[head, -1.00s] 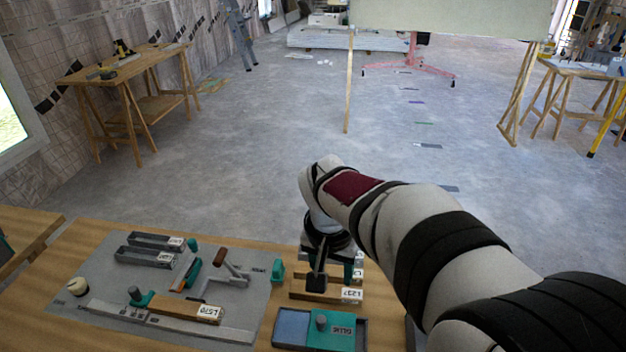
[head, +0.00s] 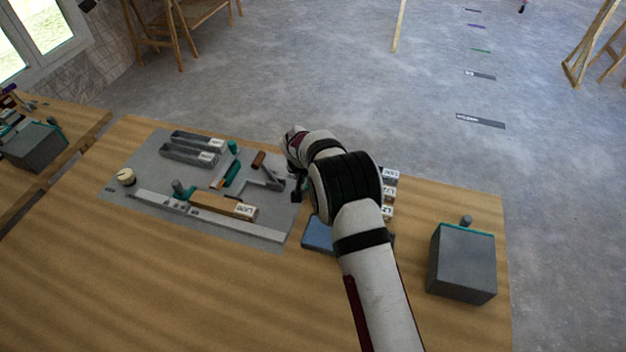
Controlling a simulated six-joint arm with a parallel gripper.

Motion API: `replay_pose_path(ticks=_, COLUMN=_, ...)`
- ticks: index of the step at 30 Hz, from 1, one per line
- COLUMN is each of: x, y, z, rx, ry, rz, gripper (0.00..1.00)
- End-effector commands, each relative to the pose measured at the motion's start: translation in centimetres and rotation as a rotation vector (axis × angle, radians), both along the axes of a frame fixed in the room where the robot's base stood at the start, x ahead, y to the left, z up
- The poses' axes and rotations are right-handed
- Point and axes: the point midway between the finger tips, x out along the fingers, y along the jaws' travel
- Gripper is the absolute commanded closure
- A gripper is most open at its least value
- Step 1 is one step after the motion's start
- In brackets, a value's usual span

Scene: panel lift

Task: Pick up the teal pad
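My gripper (head: 299,190) points down at the right edge of the grey mat (head: 150,160). Only a small dark part of it shows beside my wrist, so its fingers and anything between them are hidden. I cannot make out a separate teal pad now; the spot right of the mat, where a small teal block showed earlier, is covered by my wrist. A teal-handled tool (head: 232,172) and a teal piece with a grey knob (head: 181,190) lie on the mat, to the left of my gripper.
A grey box (head: 462,264) with a teal top edge stands at right. Grey channels (head: 192,153) and a long metal bar (head: 235,226) lie on the mat. The table front (head: 190,295) is clear.

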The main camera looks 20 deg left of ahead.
Motion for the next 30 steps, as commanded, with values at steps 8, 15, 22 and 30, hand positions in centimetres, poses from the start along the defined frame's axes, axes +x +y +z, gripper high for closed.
replay_pose_path(ticks=8, x=0.46, y=-0.03, z=-0.98, rx=0.0, ry=-0.001, rz=0.0, gripper=0.45)
replay_pose_path(ticks=15, x=0.44, y=-0.03, z=-0.95, rx=0.0, ry=0.0, rz=0.0, gripper=0.85)
replay_pose_path(ticks=22, x=0.44, y=-0.02, z=-0.93, rx=0.0, ry=-0.001, rz=0.0, gripper=1.0)
replay_pose_path(ticks=30, x=0.48, y=0.0, z=-0.11, rx=0.001, ry=-0.002, rz=-0.001, gripper=1.0)
